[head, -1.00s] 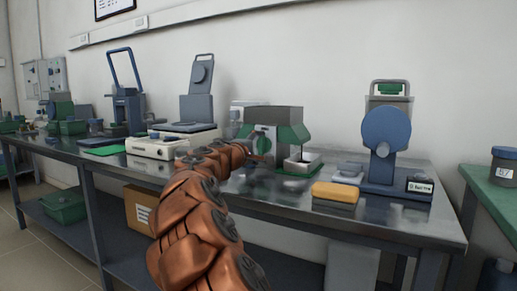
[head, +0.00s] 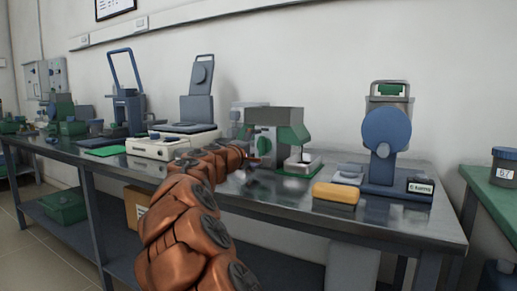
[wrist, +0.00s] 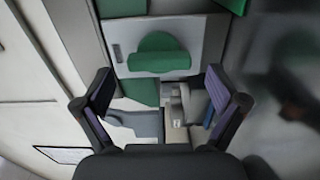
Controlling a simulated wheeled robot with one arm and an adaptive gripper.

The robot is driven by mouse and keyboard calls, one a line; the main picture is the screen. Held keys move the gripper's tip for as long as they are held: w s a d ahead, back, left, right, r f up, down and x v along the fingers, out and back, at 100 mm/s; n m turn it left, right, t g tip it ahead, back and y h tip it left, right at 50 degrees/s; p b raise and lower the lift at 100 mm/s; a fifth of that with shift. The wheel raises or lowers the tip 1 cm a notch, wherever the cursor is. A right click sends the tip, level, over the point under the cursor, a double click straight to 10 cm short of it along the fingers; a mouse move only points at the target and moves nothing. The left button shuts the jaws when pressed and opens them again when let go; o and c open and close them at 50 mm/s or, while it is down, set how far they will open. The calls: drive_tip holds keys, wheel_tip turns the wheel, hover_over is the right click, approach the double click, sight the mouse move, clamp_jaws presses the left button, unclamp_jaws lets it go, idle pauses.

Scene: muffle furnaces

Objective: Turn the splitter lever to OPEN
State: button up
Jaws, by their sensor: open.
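The splitter appears to be the grey and green device (head: 275,118) at the middle of the bench, with green side parts. Its front carries a rounded green part (head: 264,146). In the wrist view a green half-round part (wrist: 158,54) on a pale panel lies ahead, above the space between my fingers; I cannot tell for sure whether it is the lever. My gripper (wrist: 163,96) is open and empty, its two dark fingers spread wide. The fingers look apart from the green part. In the head view the end of my copper arm is close in front of the device, and the fingers are hard to make out.
A yellow block (head: 336,193) lies on the metal bench (head: 390,226) to the right. A blue round-faced device (head: 386,135) stands behind it. A white-based instrument (head: 157,149) stands to the left. A green tray (head: 302,168) sits beside the splitter.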

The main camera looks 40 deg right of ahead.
drive_tip(key=v, duration=1)
drive_tip(key=shift+a, duration=0.1)
idle(0.4)
drive_tip(key=s+a+r+m+g+y+p, duration=0.2)
drive_tip(key=s+r+m+y+p, duration=0.1)
drive_tip(key=s+p, duration=0.6)
drive_tip(key=s+a+r+m+g+y+p, duration=0.1)
drive_tip(key=s+a+r+m+y+p, duration=0.15)
drive_tip(key=s+p, duration=0.55)
drive_tip(key=s+a+r+n+g+y+p, duration=0.1)
drive_tip(key=s+a+y+p, duration=0.5)
drive_tip(key=a+p, duration=0.8)
drive_tip(key=s+a+r+n+g+y+p, duration=0.1)
drive_tip(key=s+a+r+g+y+p, duration=0.2)
drive_tip(key=s+a+p, duration=0.9)
drive_tip(key=a+r+y+p, duration=0.1)
drive_tip(key=y+p, duration=0.1)
drive_tip(key=shift+s+a+r+y, duration=0.3)
drive_tip(key=shift+s+a+y, duration=0.05)
drive_tip(key=shift+s, duration=0.05)
